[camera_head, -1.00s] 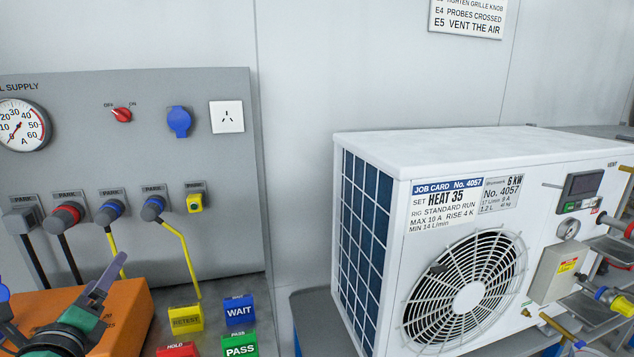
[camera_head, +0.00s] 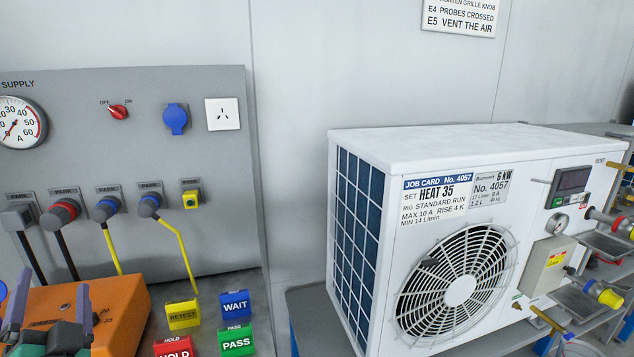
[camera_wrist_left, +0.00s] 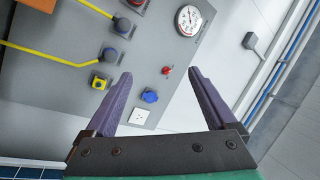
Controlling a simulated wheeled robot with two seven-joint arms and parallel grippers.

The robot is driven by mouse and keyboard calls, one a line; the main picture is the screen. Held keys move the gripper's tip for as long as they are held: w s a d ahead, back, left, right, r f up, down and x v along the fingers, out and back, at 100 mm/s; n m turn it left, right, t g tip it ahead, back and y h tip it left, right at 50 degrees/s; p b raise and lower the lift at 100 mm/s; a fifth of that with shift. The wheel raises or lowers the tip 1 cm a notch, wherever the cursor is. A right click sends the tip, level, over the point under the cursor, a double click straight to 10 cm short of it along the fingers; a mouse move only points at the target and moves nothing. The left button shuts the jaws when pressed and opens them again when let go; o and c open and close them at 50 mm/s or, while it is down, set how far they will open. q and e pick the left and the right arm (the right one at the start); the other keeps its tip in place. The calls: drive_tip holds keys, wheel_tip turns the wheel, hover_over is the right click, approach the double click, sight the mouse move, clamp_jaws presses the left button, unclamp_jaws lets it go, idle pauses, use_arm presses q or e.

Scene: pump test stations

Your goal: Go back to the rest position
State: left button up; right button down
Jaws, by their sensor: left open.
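My left gripper (camera_head: 52,282) is at the lower left of the head view, in front of the orange box (camera_head: 120,308). Its purple fingers are spread and point up, with nothing between them. In the left wrist view the open fingers (camera_wrist_left: 160,72) point toward the grey supply panel (camera_wrist_left: 60,70), with empty space between the tips. My right gripper is not in view.
The grey panel (camera_head: 120,240) holds a gauge (camera_head: 18,122), a red knob (camera_head: 119,112) and several parked plugs. Coloured RETEST, WAIT, HOLD and PASS blocks (camera_head: 235,304) stand below. The white heat pump unit (camera_head: 440,146) is at the right, with pipes and fittings on its right side.

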use_arm(q)
drive_tip(key=d+f+n+g+h, duration=0.1)
drive_tip(key=d+f+g+h, duration=0.25)
drive_tip(key=f, duration=0.75)
drive_tip(key=d+f+n+g+h, duration=0.15)
drive_tip(key=f+g+h, duration=0.25)
drive_tip(key=f, duration=0.7)
drive_tip(key=s+d+f+m+g+h, duration=0.2)
drive_tip(key=s+d+f+g+h, duration=0.35)
drive_tip(key=s+d+f, duration=0.45)
drive_tip(key=w+d+f, duration=0.2)
drive_tip(key=d+f, duration=0.1)
drive_tip(key=f, duration=1.3)
drive_tip(key=s+a+f+g, duration=0.2)
drive_tip(key=s+a+f, duration=0.1)
drive_tip(key=s+f, duration=1.7)
wheel_tip(320, 180, down, 3)
drive_tip(key=shift+r, duration=0.1)
drive_tip(key=shift+a, duration=0.1)
drive_tip(key=shift+c, duration=0.3)
